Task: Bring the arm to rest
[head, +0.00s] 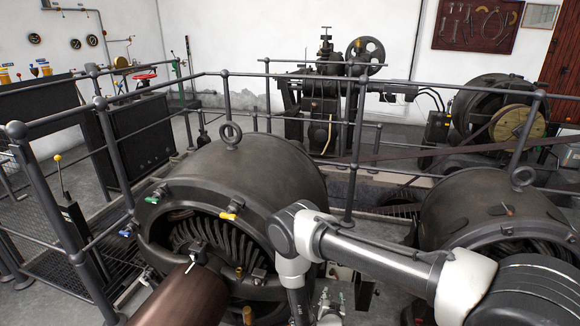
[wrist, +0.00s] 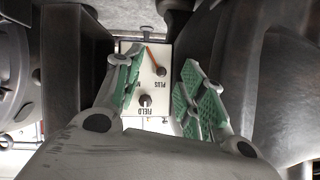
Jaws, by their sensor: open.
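My arm (head: 380,255) reaches in from the lower right, bends at an elbow in front of the left dynamo (head: 245,175), and its forearm drops down beside that dynamo. My gripper (wrist: 160,88) shows in the wrist view with its two green-padded fingers spread apart and nothing held between them. Beyond the fingers is a white panel (wrist: 135,68) with two dark knobs, a red-orange pointer, and lettering that reads upside down as FIELD and PLUS. I cannot tell how far the fingertips are from the panel. In the head view the gripper itself is not clearly visible.
A second dynamo (head: 490,210) stands to the right, close to my arm. Metal railings (head: 350,150) run behind and to the left. A brown cylinder (head: 185,295) sits at the front. Dark bodies flank the gripper closely in the wrist view.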

